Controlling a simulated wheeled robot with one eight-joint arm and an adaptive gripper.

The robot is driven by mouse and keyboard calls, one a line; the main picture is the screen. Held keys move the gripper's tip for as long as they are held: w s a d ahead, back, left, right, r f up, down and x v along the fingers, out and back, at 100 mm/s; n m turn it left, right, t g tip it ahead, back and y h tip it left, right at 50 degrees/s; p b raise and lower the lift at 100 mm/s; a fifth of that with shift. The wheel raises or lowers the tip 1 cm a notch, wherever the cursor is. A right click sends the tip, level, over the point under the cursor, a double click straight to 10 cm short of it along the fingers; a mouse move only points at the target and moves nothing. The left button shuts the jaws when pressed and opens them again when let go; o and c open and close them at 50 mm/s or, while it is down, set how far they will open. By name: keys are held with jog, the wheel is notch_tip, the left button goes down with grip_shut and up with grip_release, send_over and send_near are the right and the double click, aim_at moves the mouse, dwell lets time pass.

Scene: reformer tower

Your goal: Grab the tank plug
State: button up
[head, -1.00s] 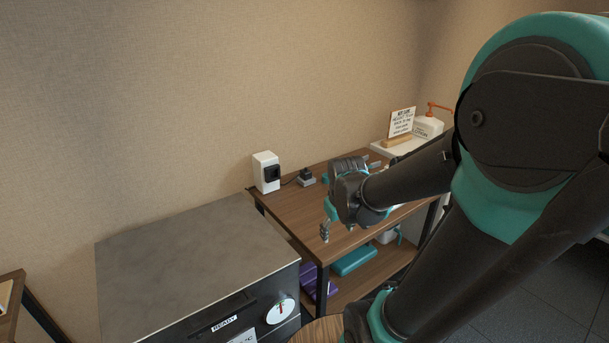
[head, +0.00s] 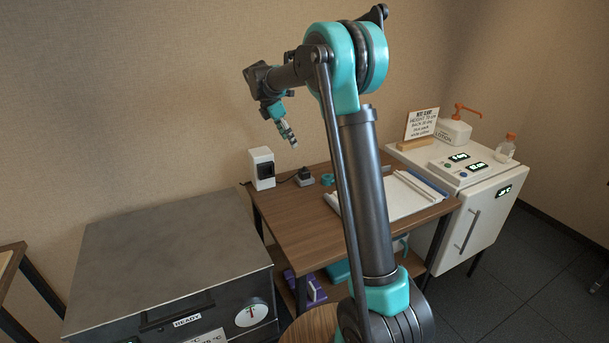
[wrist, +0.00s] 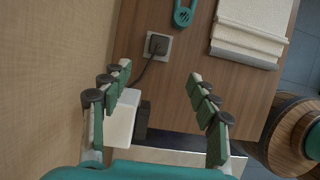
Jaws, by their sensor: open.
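A dark plug (head: 305,177) sits on a small grey square base on the wooden table, near the wall. In the wrist view the plug (wrist: 158,45) has a dark cord that runs toward a white box. No label shows on it, so I cannot tell for certain that it is the tank plug. My gripper (head: 289,137) is raised above the table, pointing down, near the wall. In the wrist view my gripper (wrist: 161,72) is open and empty, with the plug beyond and between its fingertips, apart from them.
The white box (head: 262,168) stands beside the plug at the table's left end. A teal ring-shaped item (wrist: 183,14) and a folded white cloth (wrist: 250,30) lie nearby. A metal cabinet (head: 170,255) stands left; a white unit (head: 482,215) with a lotion bottle (head: 453,132) stands right.

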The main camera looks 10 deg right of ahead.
aim_at(304, 170)
jog(key=x, duration=1.7)
jog(key=shift+w+d, duration=0.1)
jog(key=shift+w, duration=0.05)
jog(key=c, duration=1.3)
jog(key=shift+o, duration=0.2)
jog(key=shift+r, duration=0.1)
